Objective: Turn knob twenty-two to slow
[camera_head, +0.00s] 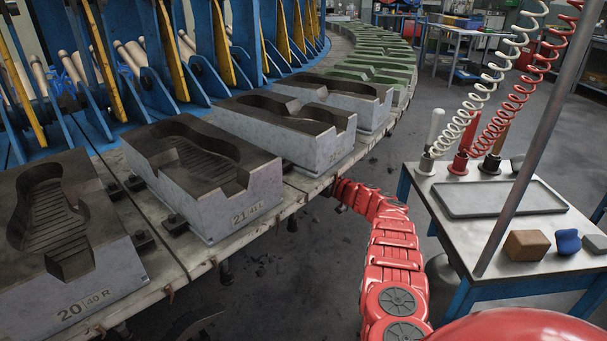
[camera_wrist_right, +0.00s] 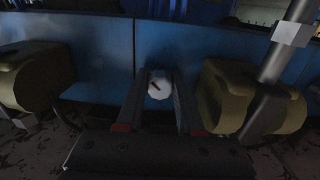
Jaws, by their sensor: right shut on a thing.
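In the right wrist view a round white knob (camera_wrist_right: 160,86) with a dark reddish pointer mark sits on a blue panel (camera_wrist_right: 105,60). My right gripper (camera_wrist_right: 159,98) is shut on this knob, one finger on each side. The pointer slants, running from upper left to lower right. No number or speed lettering is readable around it. In the head view my red right arm reaches to the carousel edge below the mould that seems to be marked 22 (camera_head: 317,147). The gripper and knob are hidden there. My left gripper is not in view.
Moulds 21 (camera_head: 207,190) and 20 (camera_head: 67,240) stand along the carousel rim. A metal side table (camera_head: 490,235) with a tray, small blocks and coiled hoses stands right. In the wrist view rounded olive housings (camera_wrist_right: 35,75) flank the gripper. A slanting pole is at right.

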